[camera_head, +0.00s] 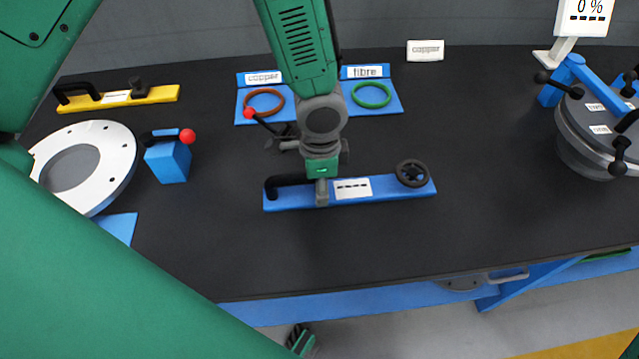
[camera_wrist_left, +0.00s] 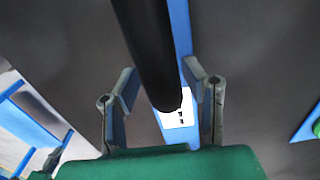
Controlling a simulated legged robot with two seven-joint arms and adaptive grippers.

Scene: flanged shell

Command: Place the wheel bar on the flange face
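The wheel bar (camera_head: 385,190) lies on the dark table, a blue bar with a black handle at its left, a white label in the middle and a dark wheel at its right. My left gripper (camera_head: 321,192) is down at the bar, between handle and label. In the left wrist view the black handle (camera_wrist_left: 150,50) runs between its fingers (camera_wrist_left: 163,95), which stand apart with a gap on each side. A white flange face (camera_head: 117,155), a ring with bolt holes, is at the far left, partly hidden by my arm. I do not see my right gripper.
A yellow bar (camera_head: 150,96) lies at the back left. A blue block (camera_head: 168,162) with a red-knobbed lever stands beside the ring. Copper (camera_head: 265,92) and fibre (camera_head: 371,87) rings lie on blue plates behind. A grey round vessel (camera_head: 578,150) with clamps stands right. The table's front middle is clear.

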